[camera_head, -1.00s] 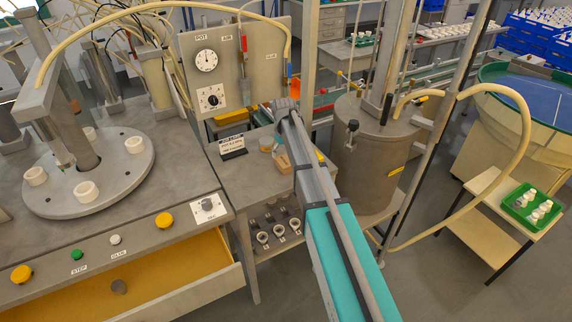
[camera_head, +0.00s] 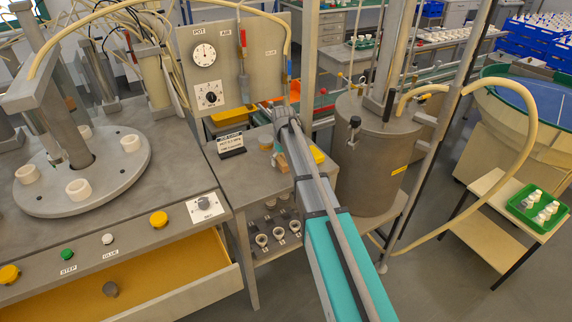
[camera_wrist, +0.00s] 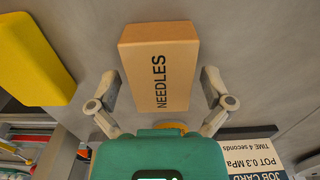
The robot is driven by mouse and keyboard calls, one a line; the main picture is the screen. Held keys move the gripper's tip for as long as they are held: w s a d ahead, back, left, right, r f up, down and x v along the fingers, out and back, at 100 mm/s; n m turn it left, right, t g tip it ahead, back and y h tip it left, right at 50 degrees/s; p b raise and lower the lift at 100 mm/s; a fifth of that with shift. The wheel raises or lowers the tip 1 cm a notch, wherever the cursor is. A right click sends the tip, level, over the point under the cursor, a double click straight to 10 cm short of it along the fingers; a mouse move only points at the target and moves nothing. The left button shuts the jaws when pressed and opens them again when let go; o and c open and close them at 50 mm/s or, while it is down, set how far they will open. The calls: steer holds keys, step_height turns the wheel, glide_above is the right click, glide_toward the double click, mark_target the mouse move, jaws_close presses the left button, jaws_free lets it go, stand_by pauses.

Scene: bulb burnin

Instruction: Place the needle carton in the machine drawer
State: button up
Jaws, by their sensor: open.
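The needle carton (camera_wrist: 165,65), a brown box marked NEEDLES, lies on the grey bench in the wrist view. My gripper (camera_wrist: 160,76) is open, with one finger on each side of the carton's near part. In the head view a small brown part of the carton (camera_head: 282,161) shows beside my arm, which hides the rest and my fingers. The machine drawer (camera_head: 215,287), with a yellow inside, stands pulled open below the machine's button panel at the lower left.
A yellow block (camera_wrist: 32,50) lies left of the carton in the wrist view. A job card (camera_head: 231,144) stands on the bench left of my arm. Cups sit on the lower shelf. A large grey pot (camera_head: 374,160) stands to the right.

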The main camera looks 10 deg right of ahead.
stand_by(0.4)
steer(key=c, duration=1.1)
steer(key=shift+r, duration=0.15)
step_height(320, 180, up, 3)
steer(key=p, duration=0.3)
steer(key=shift+f, duration=0.2)
steer(key=s+r+p, duration=0.3)
steer(key=s, duration=0.1)
steer(key=s+r+p, duration=0.3)
steer(key=s, duration=0.2)
steer(key=s+r+p, duration=0.4)
steer(key=s, duration=0.1)
steer(key=shift+a+r, duration=0.1)
steer(key=shift+a, duration=0.15)
